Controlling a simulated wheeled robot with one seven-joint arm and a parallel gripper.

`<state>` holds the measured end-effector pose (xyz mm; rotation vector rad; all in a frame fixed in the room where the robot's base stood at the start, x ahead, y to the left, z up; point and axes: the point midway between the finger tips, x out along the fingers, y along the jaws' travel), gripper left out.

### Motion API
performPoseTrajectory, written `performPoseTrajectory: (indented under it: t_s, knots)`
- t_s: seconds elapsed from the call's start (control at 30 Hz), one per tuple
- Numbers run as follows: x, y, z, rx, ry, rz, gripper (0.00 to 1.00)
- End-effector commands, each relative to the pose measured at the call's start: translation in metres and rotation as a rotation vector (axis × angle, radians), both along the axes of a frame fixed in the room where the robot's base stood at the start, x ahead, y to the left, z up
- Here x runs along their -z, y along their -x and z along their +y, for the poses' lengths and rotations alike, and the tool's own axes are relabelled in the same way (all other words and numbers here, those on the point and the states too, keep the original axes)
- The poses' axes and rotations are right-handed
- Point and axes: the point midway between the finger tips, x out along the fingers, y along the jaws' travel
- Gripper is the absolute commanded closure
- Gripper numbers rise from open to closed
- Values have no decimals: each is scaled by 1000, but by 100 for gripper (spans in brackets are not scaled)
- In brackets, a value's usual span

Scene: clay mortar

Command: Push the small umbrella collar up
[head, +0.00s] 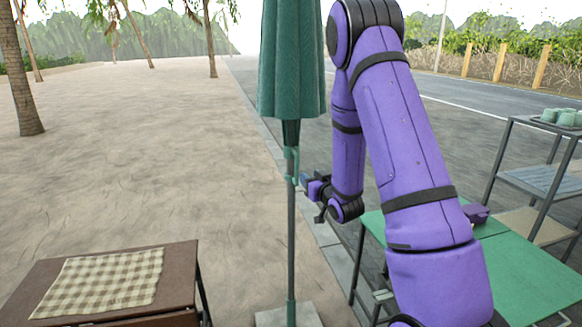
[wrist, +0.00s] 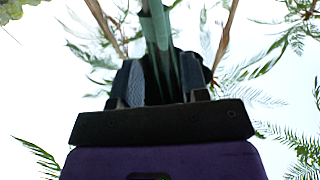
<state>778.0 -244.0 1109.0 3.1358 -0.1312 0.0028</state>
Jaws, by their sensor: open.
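The closed green umbrella (head: 291,60) hangs folded around its upright pole (head: 291,240). The small collar (head: 291,166) is a lighter green piece on the pole, just below the folded cloth. My gripper (head: 305,180) is just right of the pole, at about the collar's lower end, with its fingers pointing toward it. In the wrist view my gripper (wrist: 163,78) is open, its two dark fingers apart. The green umbrella part (wrist: 157,30) rises between and beyond them. Whether the fingers touch the collar cannot be told.
A brown table (head: 185,262) with a checked cloth (head: 100,282) stands at lower left. A green table (head: 530,270) stands at right, partly behind my arm. A metal shelf (head: 497,150) with green cups (head: 562,117) is at far right. Open sandy ground lies left of the pole.

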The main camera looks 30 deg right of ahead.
Motion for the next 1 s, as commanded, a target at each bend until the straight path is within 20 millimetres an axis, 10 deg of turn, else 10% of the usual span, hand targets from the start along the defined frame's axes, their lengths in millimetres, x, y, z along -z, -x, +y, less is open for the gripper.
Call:
performPoseTrajectory:
  t_s: [0.53,1.0]
  knots:
    - [-1,-86,-7,0,0,0,59]
    - [0,-99,-8,0,-1,2,59]
